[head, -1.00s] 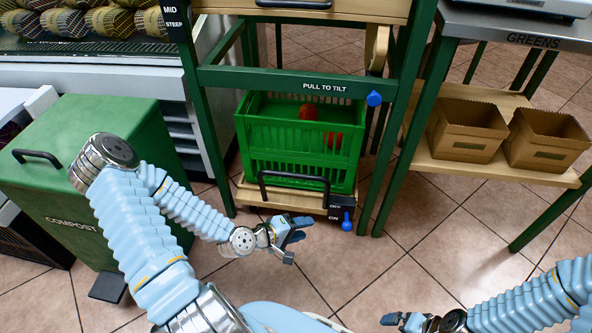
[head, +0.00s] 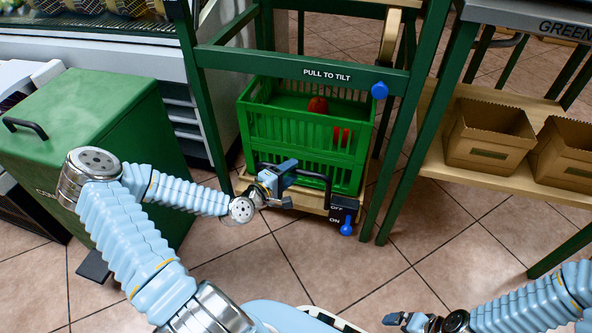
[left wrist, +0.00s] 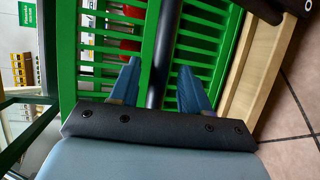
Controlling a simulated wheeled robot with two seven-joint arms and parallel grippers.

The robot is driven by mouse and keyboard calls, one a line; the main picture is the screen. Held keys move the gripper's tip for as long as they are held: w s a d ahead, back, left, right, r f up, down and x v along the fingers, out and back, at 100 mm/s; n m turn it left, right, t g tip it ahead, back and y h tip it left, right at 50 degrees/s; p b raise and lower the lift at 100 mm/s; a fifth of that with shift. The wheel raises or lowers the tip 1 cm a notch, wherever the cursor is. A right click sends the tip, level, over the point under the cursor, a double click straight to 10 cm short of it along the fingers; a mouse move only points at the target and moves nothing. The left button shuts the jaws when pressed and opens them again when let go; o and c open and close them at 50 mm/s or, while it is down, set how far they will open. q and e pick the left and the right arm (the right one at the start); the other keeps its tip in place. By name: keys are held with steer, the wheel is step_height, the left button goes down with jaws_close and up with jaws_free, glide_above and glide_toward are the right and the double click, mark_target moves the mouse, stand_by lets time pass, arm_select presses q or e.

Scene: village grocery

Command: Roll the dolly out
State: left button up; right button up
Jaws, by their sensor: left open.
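The dolly (head: 312,204) is a low wooden board under the green frame, carrying a green crate (head: 300,145) with red items inside. A black bar handle (head: 318,175) stands at its front. My left gripper (head: 287,176) is open at the left part of this handle. In the left wrist view, the black bar (left wrist: 166,45) runs between the two blue fingers (left wrist: 159,70), which are apart. A black OFF/ON box with a blue knob (head: 346,229) sits at the dolly's front right corner, the knob low by ON. My right gripper (head: 405,321) is low at the right; its jaw opening is unclear.
Green frame legs (head: 385,150) flank the dolly, with a blue knob (head: 380,90) by the PULL TO TILT label. A green compost bin (head: 90,130) stands left. A wooden shelf (head: 450,165) with cardboard boxes is right. The tiled floor (head: 320,265) in front is clear.

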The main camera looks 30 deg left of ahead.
arm_select(q)
steer(key=shift+x, duration=1.6)
steer(key=shift+c, duration=0.4)
jaws_close()
